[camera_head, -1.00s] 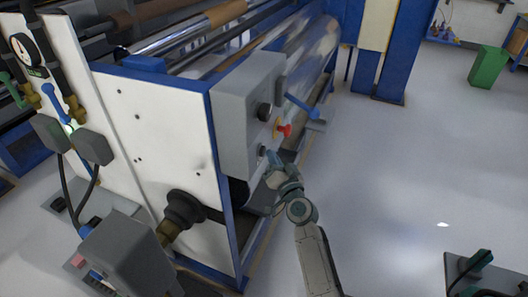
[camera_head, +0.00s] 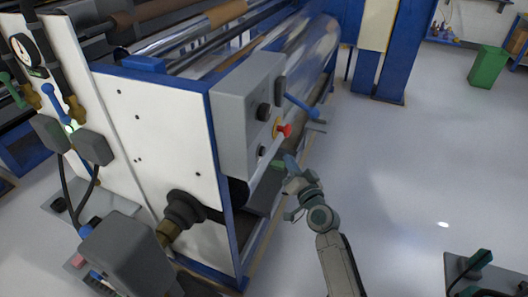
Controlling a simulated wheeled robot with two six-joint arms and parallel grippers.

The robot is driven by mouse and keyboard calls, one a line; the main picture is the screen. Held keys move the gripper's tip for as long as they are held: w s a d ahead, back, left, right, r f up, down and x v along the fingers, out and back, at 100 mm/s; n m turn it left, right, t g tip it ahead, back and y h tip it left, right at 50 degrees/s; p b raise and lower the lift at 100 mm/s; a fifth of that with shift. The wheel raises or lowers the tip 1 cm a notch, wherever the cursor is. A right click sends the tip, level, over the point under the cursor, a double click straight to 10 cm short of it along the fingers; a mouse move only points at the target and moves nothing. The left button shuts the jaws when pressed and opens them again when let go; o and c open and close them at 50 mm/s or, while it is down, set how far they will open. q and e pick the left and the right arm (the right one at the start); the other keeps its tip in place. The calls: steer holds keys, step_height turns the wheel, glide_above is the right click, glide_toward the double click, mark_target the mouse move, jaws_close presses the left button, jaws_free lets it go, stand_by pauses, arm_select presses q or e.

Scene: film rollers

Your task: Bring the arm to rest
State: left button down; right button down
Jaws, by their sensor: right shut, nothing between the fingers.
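My right gripper (camera_head: 291,164) is at the end of my right arm, which comes up from the bottom of the view. It is shut and empty, and hangs in the air in front of the machine, right of and below the grey control box (camera_head: 247,112). The box has dark knobs and a red button (camera_head: 284,130) on a yellow ring. A gap shows between the gripper and the box. My left gripper is not in view.
The film roller machine's white side panel (camera_head: 160,150) fills the left. A blue-handled lever (camera_head: 302,107) sticks out beyond the control box. A pressure gauge (camera_head: 27,53) is at far left. Open floor (camera_head: 420,170) lies to the right, with a green bin (camera_head: 487,66) behind.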

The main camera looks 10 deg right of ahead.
steer(key=shift+s+d, duration=0.1)
steer(key=shift+d, duration=0.1)
stand_by(0.3)
